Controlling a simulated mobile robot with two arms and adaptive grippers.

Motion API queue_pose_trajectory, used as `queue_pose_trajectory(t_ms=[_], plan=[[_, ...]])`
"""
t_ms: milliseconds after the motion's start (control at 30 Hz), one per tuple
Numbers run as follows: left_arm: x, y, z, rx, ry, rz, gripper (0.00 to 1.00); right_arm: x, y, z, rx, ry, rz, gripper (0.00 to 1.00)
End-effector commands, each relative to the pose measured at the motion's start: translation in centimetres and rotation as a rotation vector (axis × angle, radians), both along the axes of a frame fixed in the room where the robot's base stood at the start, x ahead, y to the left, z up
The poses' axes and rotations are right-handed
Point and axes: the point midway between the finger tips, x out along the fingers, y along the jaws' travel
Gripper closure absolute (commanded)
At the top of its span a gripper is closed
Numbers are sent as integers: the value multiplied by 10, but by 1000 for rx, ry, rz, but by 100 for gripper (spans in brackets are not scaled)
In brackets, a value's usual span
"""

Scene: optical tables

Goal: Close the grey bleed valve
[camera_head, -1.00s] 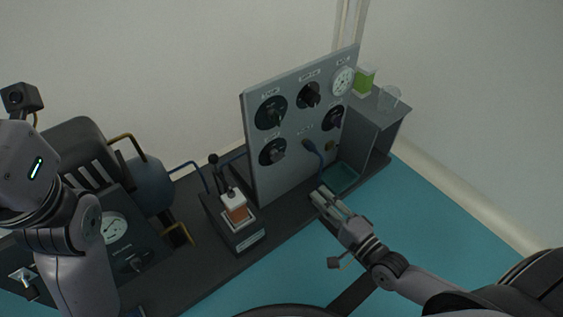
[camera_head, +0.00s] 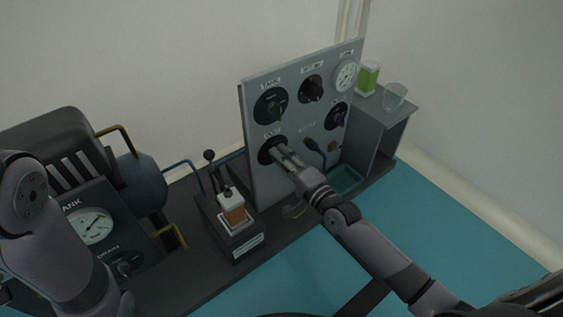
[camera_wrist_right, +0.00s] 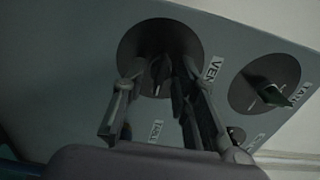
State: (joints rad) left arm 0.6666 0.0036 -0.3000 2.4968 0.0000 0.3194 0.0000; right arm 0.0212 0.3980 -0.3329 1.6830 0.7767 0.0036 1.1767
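A grey upright panel carries several dark round valve dials. The lower left dial (camera_head: 267,150) has a dark grey knob, which also shows in the right wrist view (camera_wrist_right: 158,72). Its label there seems to begin "VEN"; I cannot read a "bleed" label. My right gripper (camera_head: 279,153) reaches this dial. In the right wrist view, its two fingers (camera_wrist_right: 160,84) are apart, one on each side of the knob, with gaps visible; contact is unclear. The fingers and their shadow partly hide the dial. My left arm is at the left edge; its gripper is out of view.
Above is the TANK dial (camera_head: 270,106), with a green handle in the wrist view. A blue hose connector (camera_head: 315,146) is close right of my right gripper. A lever box (camera_head: 233,241) stands to its left. A glass beaker (camera_head: 394,97) stands on the right shelf.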

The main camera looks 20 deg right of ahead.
Motion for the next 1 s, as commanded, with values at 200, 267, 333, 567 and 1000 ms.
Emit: queue_pose_trajectory(t_ms=[200, 267, 333, 567, 1000], plan=[[-2, 0, 1, 1, -4, 1, 45, 3, 1, 0, 0, 1, 0, 73], [-2, 0, 1, 1, -4, 1, 45, 3, 1, 0, 0, 1, 0, 73], [-2, 0, 1, 1, -4, 1, 45, 3, 1, 0, 0, 1, 0, 74], [-2, 0, 1, 1, -3, 0, 45, 3, 1, 0, 0, 1, 0, 90], [-2, 0, 0, 1, -4, 0, 45, 3, 1, 0, 0, 1, 0, 100]])
